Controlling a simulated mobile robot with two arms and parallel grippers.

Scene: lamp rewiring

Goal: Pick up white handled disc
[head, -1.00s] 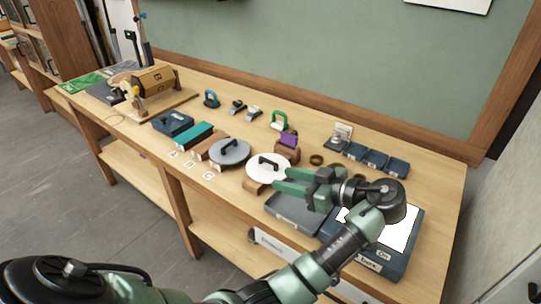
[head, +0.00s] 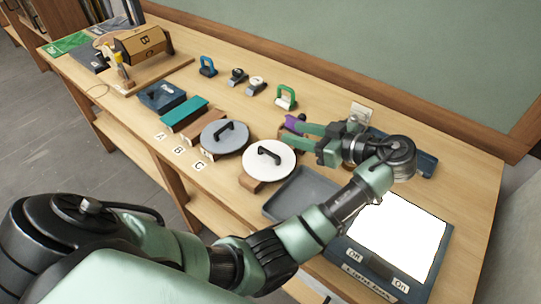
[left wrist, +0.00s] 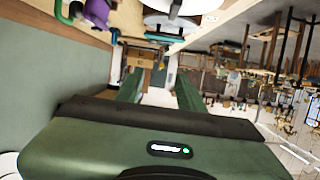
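The white disc (head: 283,169) with a black bar handle (head: 268,151) rests tilted on a wooden block (head: 252,184) near the front of the bench. My left gripper (head: 294,135) is open and empty, behind and to the right of the disc and apart from its handle. Its fingers point left, close to a purple thing (head: 293,121) that they partly hide. In the left wrist view the white disc (left wrist: 185,5) shows at the top edge, cut off, beyond the spread green fingers. My right gripper is not in view.
A grey disc (head: 232,146) with a similar handle stands just left of the white one. A grey tray (head: 300,197) and a lit panel box (head: 398,238) lie to the right, under my arm. Green (head: 286,95) and blue (head: 207,65) handled clamps stand behind.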

